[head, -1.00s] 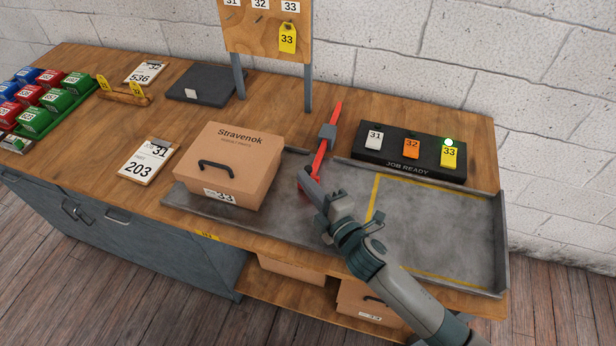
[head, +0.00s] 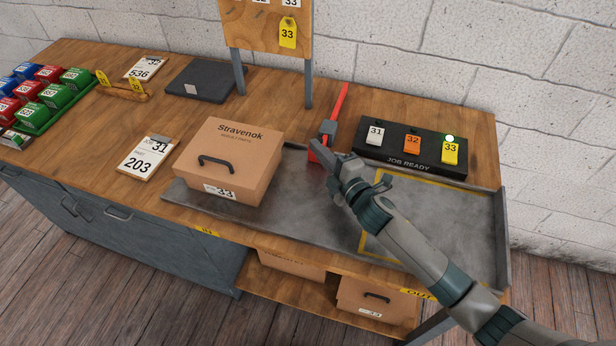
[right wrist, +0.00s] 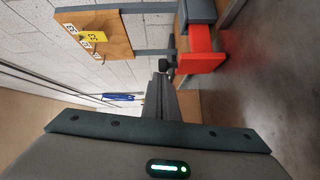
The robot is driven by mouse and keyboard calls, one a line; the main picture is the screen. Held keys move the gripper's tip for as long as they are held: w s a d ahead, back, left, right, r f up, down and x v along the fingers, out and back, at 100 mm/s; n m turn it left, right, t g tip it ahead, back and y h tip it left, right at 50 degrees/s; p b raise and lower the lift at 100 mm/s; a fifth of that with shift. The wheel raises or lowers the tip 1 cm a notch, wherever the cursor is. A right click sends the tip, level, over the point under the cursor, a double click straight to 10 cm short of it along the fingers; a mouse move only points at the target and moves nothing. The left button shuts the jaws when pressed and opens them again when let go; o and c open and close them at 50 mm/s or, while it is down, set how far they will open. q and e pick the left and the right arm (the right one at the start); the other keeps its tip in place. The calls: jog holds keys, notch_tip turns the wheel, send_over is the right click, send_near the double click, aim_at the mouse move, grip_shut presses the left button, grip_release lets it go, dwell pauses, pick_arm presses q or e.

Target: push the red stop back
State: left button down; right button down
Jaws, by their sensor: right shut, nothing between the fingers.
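The red stop (head: 341,103) is a long red bar running through a grey guide block (head: 328,129) at the back edge of the grey tray. Its red front end lies close to the guide, and the bar sticks out behind towards the wall. In the right wrist view the red end block (right wrist: 203,50) sits just by the grey guide. My right gripper (head: 318,147) is shut and empty, with its tips at the stop's front end, seemingly touching it. The fingers partly hide that end in the head view. My left gripper is not in view.
A cardboard box (head: 228,165) labelled 33 stands on the left part of the tray (head: 300,214). A yellow-outlined area lies at the tray's right, partly under my arm. The black JOB READY panel (head: 404,163) stands behind, its light lit above tag 33.

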aim_at(325, 135)
jog(key=w, duration=0.1)
jog(key=w+d, duration=0.1)
jog(key=w, duration=0.1)
jog(key=w+d, duration=0.1)
jog(key=w, duration=0.1)
jog(key=shift+w+b, duration=0.2)
jog(key=shift+b, duration=0.2)
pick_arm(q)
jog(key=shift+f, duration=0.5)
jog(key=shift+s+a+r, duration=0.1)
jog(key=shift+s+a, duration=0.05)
pick_arm(e)
jog(key=shift+r, duration=0.1)
